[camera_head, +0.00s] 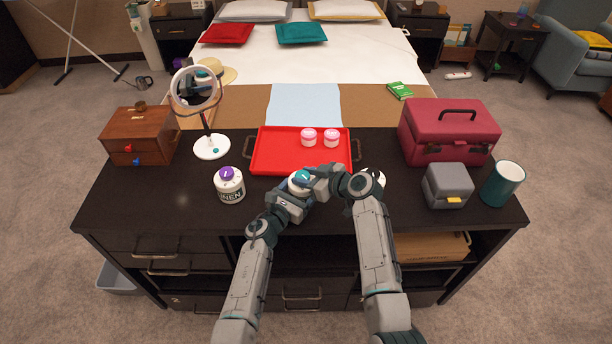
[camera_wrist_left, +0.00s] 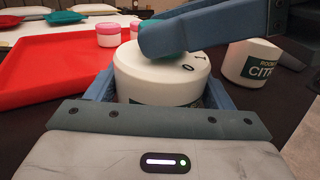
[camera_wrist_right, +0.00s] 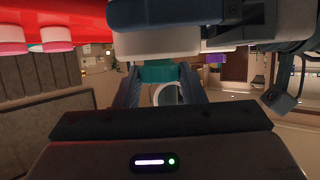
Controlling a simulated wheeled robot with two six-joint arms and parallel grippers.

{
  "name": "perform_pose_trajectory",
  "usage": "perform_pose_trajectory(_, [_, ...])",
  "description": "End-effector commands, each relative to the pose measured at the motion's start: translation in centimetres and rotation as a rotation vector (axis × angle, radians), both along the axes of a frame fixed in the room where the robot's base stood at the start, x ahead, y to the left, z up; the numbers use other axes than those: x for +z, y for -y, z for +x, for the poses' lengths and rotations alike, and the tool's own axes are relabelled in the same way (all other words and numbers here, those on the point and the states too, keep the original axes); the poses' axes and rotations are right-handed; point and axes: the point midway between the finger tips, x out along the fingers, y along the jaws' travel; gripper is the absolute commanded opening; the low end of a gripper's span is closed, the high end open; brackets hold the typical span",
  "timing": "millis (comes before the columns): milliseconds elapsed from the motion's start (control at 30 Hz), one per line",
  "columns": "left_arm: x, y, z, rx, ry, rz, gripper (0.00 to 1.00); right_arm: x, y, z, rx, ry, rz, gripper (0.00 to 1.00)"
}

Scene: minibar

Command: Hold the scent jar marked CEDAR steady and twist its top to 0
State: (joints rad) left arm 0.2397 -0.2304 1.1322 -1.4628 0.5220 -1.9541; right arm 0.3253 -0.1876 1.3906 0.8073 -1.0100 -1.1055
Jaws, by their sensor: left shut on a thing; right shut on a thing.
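A white jar with a teal top (camera_head: 302,176) stands in front of the red tray; its label is hidden, so I cannot read CEDAR. My left gripper (camera_head: 296,192) is shut around the jar's body, which the left wrist view shows between the fingers (camera_wrist_left: 160,82). The marks 0 and 1 show on the jar's white upper face beside the top. My right gripper (camera_head: 309,178) is shut on the teal top, seen between its fingers in the right wrist view (camera_wrist_right: 160,73). The top's pointer is hidden by the fingers.
A purple-topped jar (camera_head: 229,187) stands left. A jar with a label starting CIT (camera_wrist_left: 252,63) stands right, mostly behind my right arm in the head view. The red tray (camera_head: 265,160) holds two pink-lidded jars. A mirror, grey box (camera_head: 446,188) and teal cup (camera_head: 502,184) stand farther out.

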Motion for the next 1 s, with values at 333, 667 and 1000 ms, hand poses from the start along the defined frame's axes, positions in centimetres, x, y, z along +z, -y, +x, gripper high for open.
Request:
perform_pose_trajectory(333, [0.0, 0.0, 0.0, 0.001, 0.001, -0.001, 0.47, 0.0, 0.0, 0.0, 0.002, -0.001, 0.000, 0.59])
perform_pose_trajectory(667, [0.0, 0.0, 0.0, 0.001, 0.000, 0.000, 0.47, 0.3, 0.6, -0.4, 0.000, 0.001, 0.000, 0.59])
perform_pose_trajectory(1000, [0.0, 0.0, 0.0, 0.001, 0.000, 0.000, 0.47, 2.7, 5.5, -4.2, 0.000, 0.001, -0.004, 0.59])
